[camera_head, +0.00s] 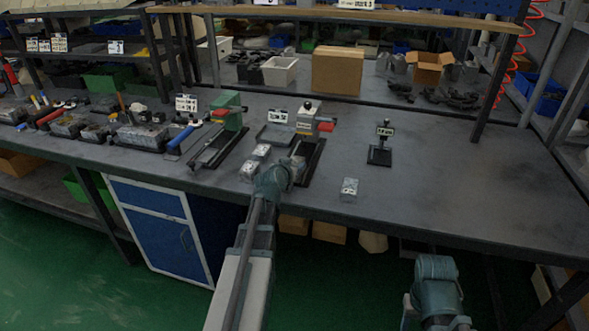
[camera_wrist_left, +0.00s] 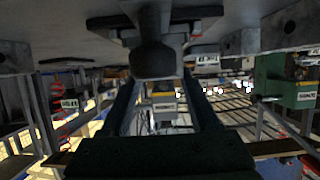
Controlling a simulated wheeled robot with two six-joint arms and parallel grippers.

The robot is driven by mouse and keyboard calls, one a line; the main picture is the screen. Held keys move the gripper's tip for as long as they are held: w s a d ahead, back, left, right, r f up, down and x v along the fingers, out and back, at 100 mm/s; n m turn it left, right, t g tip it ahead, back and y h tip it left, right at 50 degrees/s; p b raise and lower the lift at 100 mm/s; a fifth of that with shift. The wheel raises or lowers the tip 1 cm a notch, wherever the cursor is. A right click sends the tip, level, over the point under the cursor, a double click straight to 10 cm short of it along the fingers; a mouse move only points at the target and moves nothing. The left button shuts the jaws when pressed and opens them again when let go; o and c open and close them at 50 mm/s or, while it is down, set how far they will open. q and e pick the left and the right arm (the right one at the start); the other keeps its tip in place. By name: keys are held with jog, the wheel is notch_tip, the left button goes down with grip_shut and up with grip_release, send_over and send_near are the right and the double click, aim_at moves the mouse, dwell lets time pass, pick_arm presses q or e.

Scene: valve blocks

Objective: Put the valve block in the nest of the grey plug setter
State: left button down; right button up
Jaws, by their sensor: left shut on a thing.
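The grey plug setter (camera_head: 305,120) stands on the bench, with a red handle and a dark rail base running toward the front edge. In the left wrist view it shows upside down (camera_wrist_left: 162,88). My left gripper (camera_head: 284,176) is at the front end of this base, its fingertips low. It is shut on a dark, shaded piece (camera_wrist_left: 154,60) that looks like a valve block; the gripper hides much of it. I cannot tell whether it is seated in the nest. Other valve blocks lie left of the gripper (camera_head: 248,171) and to the right (camera_head: 349,187). My right gripper is not clearly visible.
A green setter (camera_head: 228,112) stands to the left, with a blue-handled tool beside it. A black tray (camera_head: 275,135) lies behind the gripper. A small black stand with a sign (camera_head: 381,148) is to the right. The bench's right side is clear.

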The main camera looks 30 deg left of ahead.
pick_arm(q)
jog(key=shift+f, duration=0.15)
jog(key=shift+c, duration=0.6)
grip_release()
jog(key=shift+r, duration=0.25)
pick_arm(e)
jog(key=shift+r, duration=0.1)
